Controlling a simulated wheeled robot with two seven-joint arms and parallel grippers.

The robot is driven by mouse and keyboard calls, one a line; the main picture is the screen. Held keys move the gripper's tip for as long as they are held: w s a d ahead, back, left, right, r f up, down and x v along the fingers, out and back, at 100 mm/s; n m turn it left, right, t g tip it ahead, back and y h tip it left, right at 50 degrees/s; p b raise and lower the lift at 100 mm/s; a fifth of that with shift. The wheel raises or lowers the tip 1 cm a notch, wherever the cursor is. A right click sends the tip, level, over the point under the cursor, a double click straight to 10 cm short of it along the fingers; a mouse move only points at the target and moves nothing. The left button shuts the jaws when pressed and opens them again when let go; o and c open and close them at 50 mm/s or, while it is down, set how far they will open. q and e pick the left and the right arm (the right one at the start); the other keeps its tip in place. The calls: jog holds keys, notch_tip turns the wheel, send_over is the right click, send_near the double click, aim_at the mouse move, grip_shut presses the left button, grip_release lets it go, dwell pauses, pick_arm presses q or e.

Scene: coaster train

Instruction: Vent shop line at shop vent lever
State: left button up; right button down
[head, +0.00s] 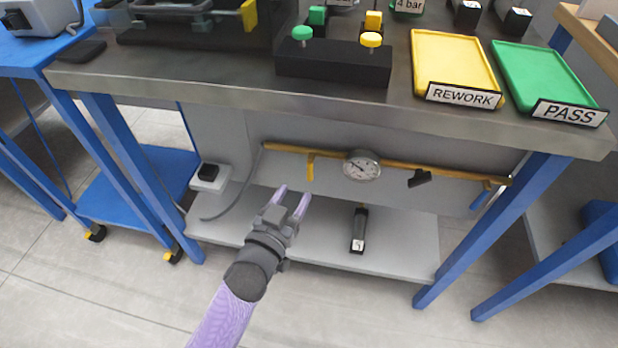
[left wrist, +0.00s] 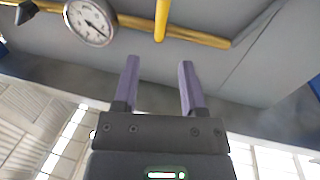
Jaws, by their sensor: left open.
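A yellow pipe line (head: 400,167) runs under the bench top, with a round dial gauge (head: 362,165) on it. A yellow lever (head: 310,168) hangs down from the line left of the gauge. A blue handle (head: 480,198) sits at the line's right end; which one is the vent lever is not labelled. My left gripper (head: 293,196) is open and empty, below and a little left of the yellow lever, apart from it. In the left wrist view, the lever (left wrist: 161,18) shows beyond the gap between the fingers (left wrist: 159,70), and the gauge (left wrist: 91,22) is at left.
A lower shelf (head: 400,238) holds a small black block (head: 358,230) with a white label. A white box with a black top (head: 208,174) and a grey hose (head: 238,195) are at left. Blue legs (head: 490,230) flank the space. Yellow REWORK (head: 455,62) and green PASS (head: 545,75) trays stand above.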

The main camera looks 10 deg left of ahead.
aim_at(309, 170)
pick_arm(q)
jog(key=w+b, duration=0.1)
jog(key=w, duration=0.3)
jog(key=w+d+b, duration=0.1)
jog(key=w, duration=0.1)
jog(key=shift+w+f+b, duration=0.2)
jog(key=shift+w+b, duration=0.15)
jog(key=shift+w, duration=0.05)
jog(key=shift+w+d+r, duration=0.1)
jog(key=shift+w, duration=0.25)
pick_arm(e)
jog(key=f, duration=0.1)
jog(key=s+f, duration=0.1)
jog(key=f, duration=0.1)
jog(key=shift+s, duration=0.25)
jog(key=shift+d, duration=0.1)
pick_arm(q)
grip_shut()
pick_arm(e)
jog(key=shift+d, duration=0.1)
